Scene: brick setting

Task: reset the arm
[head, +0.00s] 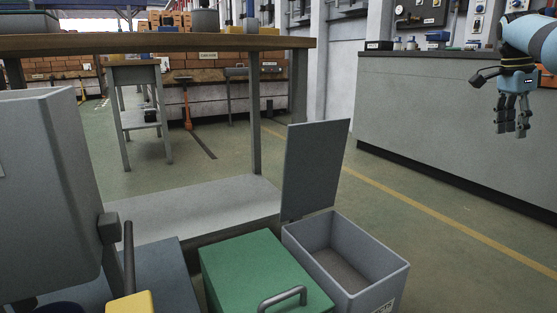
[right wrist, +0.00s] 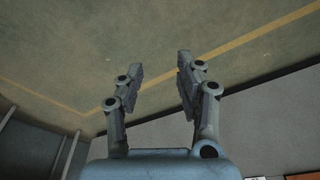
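My right arm (head: 528,40) comes in at the upper right of the head view, in front of the long grey counter. My right gripper (head: 511,130) hangs from it with its fingers pointing down. In the right wrist view the two fingers of this gripper (right wrist: 160,75) stand apart with nothing between them, and the floor shows beyond. My left gripper is not in view.
An open grey bin (head: 396,272) with its lid (head: 316,168) raised stands at bottom centre, beside a green lidded box (head: 250,262). A wooden-topped table (head: 150,42) stands behind. A grey counter (head: 440,125) runs along the right. Floor between is clear.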

